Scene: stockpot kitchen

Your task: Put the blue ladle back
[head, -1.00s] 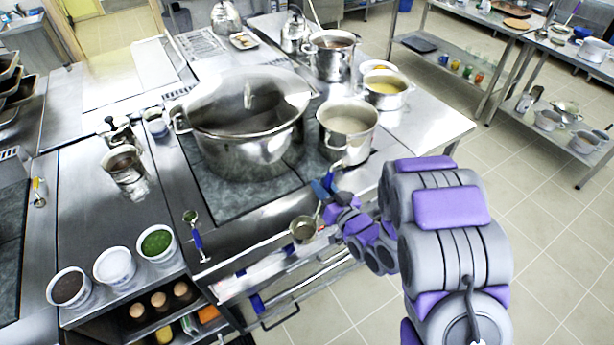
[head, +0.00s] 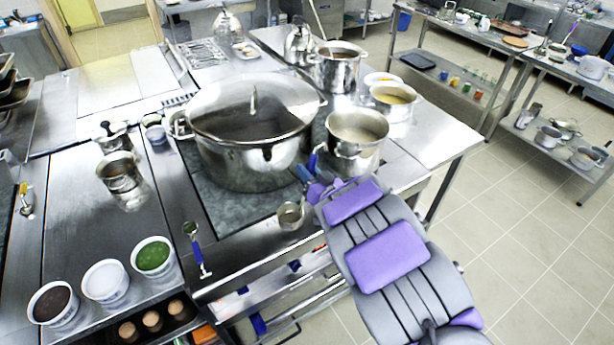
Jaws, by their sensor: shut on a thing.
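A ladle with a blue handle end and a metal bowl (head: 291,215) is held by my gripper (head: 309,179). The gripper is shut on its handle, and the blue end points up beside the medium pot (head: 357,132). The bowl hangs low, over the front edge of the stove by the drawers. I cannot tell whether it touches anything. My forearm hides part of the counter on the right. A second blue-handled utensil (head: 198,256) with a small metal head lies on the counter to the left.
A large lidded stockpot (head: 249,160) fills the stove centre. Tubs of dark, white (head: 105,282) and green (head: 153,257) food stand at front left. A pot with yellow contents (head: 394,97) is at right. Open drawers (head: 270,295) stick out below the front edge.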

